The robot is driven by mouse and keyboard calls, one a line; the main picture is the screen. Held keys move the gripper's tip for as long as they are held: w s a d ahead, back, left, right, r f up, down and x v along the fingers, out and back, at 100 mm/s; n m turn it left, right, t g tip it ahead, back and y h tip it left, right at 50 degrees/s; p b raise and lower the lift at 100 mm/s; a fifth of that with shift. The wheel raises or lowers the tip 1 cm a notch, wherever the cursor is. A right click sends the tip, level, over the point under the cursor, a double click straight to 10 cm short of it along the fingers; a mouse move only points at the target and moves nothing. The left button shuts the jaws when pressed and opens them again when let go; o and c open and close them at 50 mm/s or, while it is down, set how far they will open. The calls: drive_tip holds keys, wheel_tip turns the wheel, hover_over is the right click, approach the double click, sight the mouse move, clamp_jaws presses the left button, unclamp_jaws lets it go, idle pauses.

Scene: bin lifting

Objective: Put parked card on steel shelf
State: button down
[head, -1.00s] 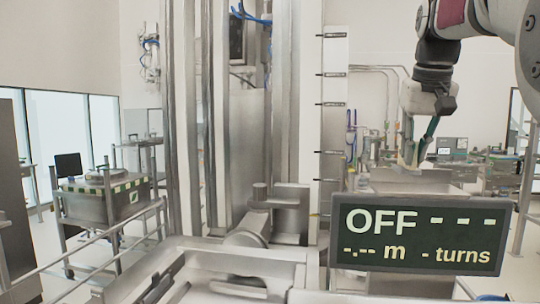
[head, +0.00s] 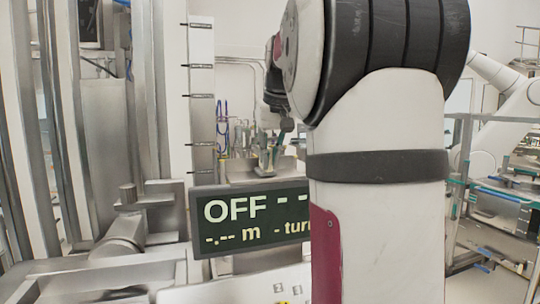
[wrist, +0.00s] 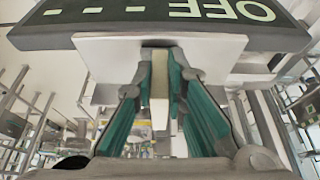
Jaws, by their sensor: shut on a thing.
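In the wrist view my gripper (wrist: 160,105) has its teal finger pads closed on a narrow, pale cream piece (wrist: 159,92), which I take to be the card or its tab. A wide white plate (wrist: 105,47) lies just beyond the fingertips; I cannot tell whether it joins the held piece. No lettering shows on either. In the head view my gripper (head: 265,155) is small, above and behind the display, partly hidden by my own arm. A steel surface (head: 238,172) shows behind the display near it; I cannot tell whether this is the steel shelf.
A dark display (head: 250,220) reading OFF stands in front of the gripper, its right part hidden by my arm. Tall steel columns (head: 140,90) and a white marked post (head: 202,95) stand left. Railings and a bench (head: 500,190) are at right.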

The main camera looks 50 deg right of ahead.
drive_tip(key=shift+f, duration=0.1)
drive_tip(key=c, duration=1.6)
unclamp_jaws()
drive_tip(key=v, duration=1.2)
drive_tip(key=shift+w+a, duration=0.1)
drive_tip(key=a+f+n+y, duration=0.15)
drive_tip(key=a+f, duration=0.25)
drive_tip(key=a, duration=0.7)
drive_tip(key=s+a+f+n, duration=0.1)
drive_tip(key=s+a+f, duration=0.2)
drive_tip(key=a+f, duration=0.3)
drive_tip(key=s+a+f+n+t, duration=0.1)
drive_tip(key=s+a+f+n, duration=0.1)
drive_tip(key=s+a+f, duration=0.2)
drive_tip(key=s+a+f+n, duration=0.1)
drive_tip(key=s+a+f, duration=0.3)
drive_tip(key=a+f, duration=0.5)
wheel_tip(320, 180, down, 4)
drive_tip(key=shift+s+a+r+n+t+y, duration=0.15)
drive_tip(key=shift+a+r+n+t+y, duration=0.05)
drive_tip(key=shift+a+n+t+y, duration=0.2)
